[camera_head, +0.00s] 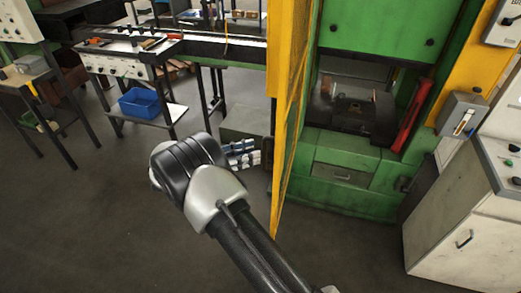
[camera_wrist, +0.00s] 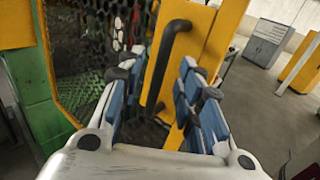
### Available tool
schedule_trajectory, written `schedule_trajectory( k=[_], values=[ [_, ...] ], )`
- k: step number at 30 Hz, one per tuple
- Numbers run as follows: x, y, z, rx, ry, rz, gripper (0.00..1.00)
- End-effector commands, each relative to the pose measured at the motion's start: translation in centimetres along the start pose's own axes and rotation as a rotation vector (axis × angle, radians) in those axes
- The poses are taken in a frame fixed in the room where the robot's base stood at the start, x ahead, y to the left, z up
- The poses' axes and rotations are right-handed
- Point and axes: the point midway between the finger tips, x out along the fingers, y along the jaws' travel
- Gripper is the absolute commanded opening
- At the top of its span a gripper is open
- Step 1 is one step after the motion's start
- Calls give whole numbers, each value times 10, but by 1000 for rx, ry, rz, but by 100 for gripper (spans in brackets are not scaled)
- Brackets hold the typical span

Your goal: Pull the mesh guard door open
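The mesh guard door (camera_head: 287,110) has a yellow frame and shows nearly edge-on in the head view, standing out from the green machine. In the wrist view its yellow frame (camera_wrist: 208,42) and dark mesh panel (camera_wrist: 75,50) are close ahead. A black bar handle (camera_wrist: 163,58) is on the frame. My gripper (camera_wrist: 160,68) is open, with a blue-padded finger on each side of the handle. I see no finger touching it. In the head view my gripper (camera_head: 242,153) is just left of the door and partly hidden behind my wrist.
The green machine (camera_head: 345,160) stands right of the door, with a white cabinet (camera_head: 465,215) at far right. A work table (camera_head: 135,45) and a blue bin (camera_head: 140,103) are at back left. The floor (camera_head: 90,225) at front left is clear.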

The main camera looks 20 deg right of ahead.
Motion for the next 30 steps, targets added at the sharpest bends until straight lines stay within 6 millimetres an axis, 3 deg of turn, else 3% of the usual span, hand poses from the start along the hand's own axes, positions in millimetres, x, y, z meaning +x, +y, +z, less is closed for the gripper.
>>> schedule_trajectory(
  k=[3, 10, 30],
  values=[
    [-28, 0, -1, 1, 1, 3, 33],
    [-62, 0, -1, -1, 0, 1, 33],
    [-70, 0, 0, -1, 0, -1, 33]
  ],
)
